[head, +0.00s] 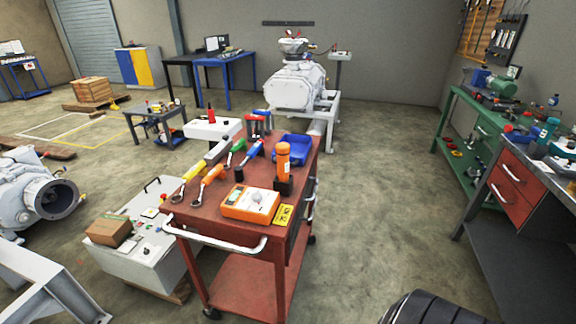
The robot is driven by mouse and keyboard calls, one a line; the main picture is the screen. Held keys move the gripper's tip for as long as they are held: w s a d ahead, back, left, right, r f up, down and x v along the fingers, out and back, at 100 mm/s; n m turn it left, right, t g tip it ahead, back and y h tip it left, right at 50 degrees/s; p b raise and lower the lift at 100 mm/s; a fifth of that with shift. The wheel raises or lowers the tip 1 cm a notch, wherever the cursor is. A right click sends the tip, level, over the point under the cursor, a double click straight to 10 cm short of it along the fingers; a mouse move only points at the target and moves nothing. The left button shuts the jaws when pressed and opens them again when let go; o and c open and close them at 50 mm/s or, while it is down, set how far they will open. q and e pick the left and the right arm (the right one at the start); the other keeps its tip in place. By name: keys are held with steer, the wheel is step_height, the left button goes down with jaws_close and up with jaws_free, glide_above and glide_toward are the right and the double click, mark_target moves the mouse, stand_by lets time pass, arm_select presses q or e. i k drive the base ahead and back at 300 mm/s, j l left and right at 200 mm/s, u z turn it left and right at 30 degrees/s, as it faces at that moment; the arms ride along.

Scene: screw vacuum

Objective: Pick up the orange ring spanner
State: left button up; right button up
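The orange ring spanner (213,175) lies on the top of a red tool trolley (172,222), near its left side. Its orange handle points away toward the back right, and its metal ring end is toward the front left. A similar spanner with a yellow handle (193,172) lies close beside it on the left. Spanners with a green handle (238,146) and a blue handle (253,151) lie behind it. Neither of my grippers is in view.
A blue bin (293,147) is at the trolley's back. A grey cabinet (140,262) stands left of the trolley; the floor (385,215) to its right is clear.

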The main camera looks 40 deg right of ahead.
mark_target(211, 175)
steer(key=z, duration=0.75)
steer(key=i+j+z, duration=0.15)
steer(key=j+z, duration=0.2)
steer(key=j, duration=0.25)
steer(key=i+j+z, duration=0.1)
steer(key=j+z, duration=0.25)
steer(key=j, duration=0.25)
steer(key=j+z, duration=0.4)
steer(key=j, duration=0.25)
